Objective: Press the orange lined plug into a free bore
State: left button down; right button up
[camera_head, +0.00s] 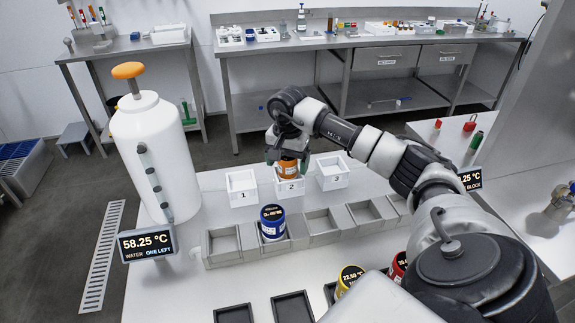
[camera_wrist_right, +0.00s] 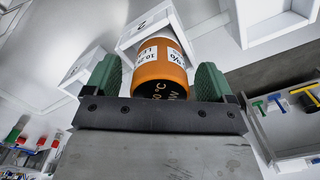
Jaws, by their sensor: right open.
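The orange plug (camera_head: 289,167), with a white label and dark top, stands at the mouth of white box 2 (camera_head: 290,188); its lower end appears inside the box. My right gripper (camera_head: 287,160) is above it. In the right wrist view the plug (camera_wrist_right: 160,72) lies between the green finger pads of my open gripper (camera_wrist_right: 157,82), with a narrow gap on each side. A grey row of square bores (camera_head: 262,250) runs in front. A blue plug (camera_head: 272,224) stands in its second bore from the left; several other visible bores look empty. My left gripper is out of view.
White boxes 1 (camera_head: 242,187) and 3 (camera_head: 332,173) flank box 2. A white tank (camera_head: 152,150) and display (camera_head: 146,242) stand left. Yellow (camera_head: 350,279) and red (camera_head: 397,267) plugs and black trays (camera_head: 292,308) are nearer. My right arm covers the row's right end.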

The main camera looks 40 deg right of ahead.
jog(key=shift+f, duration=0.75)
jog(key=c, duration=1.1)
jog(key=shift+r, duration=0.2)
jog(key=shift+c, duration=0.2)
